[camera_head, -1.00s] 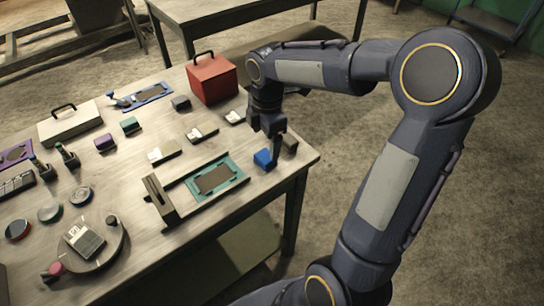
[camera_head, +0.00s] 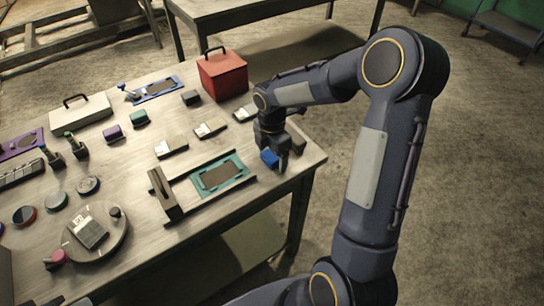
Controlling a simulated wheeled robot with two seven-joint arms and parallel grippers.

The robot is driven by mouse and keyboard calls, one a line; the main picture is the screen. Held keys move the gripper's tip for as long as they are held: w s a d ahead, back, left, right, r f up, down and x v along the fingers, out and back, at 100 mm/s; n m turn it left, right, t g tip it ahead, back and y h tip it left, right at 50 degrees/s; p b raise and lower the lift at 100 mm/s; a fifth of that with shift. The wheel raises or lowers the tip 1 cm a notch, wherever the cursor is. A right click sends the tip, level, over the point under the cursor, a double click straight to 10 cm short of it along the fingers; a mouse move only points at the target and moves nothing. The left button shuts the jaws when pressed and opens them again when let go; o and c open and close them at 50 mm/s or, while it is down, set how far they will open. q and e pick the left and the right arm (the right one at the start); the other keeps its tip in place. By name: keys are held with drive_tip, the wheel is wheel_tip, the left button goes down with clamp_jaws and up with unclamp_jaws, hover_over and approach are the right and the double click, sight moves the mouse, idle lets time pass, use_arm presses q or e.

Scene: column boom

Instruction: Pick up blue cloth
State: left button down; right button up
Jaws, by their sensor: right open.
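The blue cloth (camera_head: 268,158) is a small folded blue block near the table's right edge, to the right of the teal-framed plate. My right gripper (camera_head: 282,168) points down right at it, with its fingers beside and partly in front of the cloth. The fingers are open, and part of the cloth is hidden behind them. I cannot tell whether they touch the cloth. My left gripper is not in view.
The teal-framed plate (camera_head: 222,176) in a rail fixture is to the left. A red box (camera_head: 222,77) stands behind. The table's right edge (camera_head: 318,163) is close.

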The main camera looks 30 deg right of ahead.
sight(272, 154)
drive_tip(key=c, duration=1.1)
drive_tip(key=shift+o, duration=0.2)
drive_tip(key=shift+r, duration=0.1)
drive_tip(key=shift+r, duration=0.35)
wheel_tip(272, 154, up, 2)
drive_tip(key=shift+r, duration=0.2)
drive_tip(key=s+a+r+b, duration=0.1)
drive_tip(key=s+a+r, duration=0.8)
drive_tip(key=s, duration=0.1)
drive_tip(key=shift+a+r, duration=0.4)
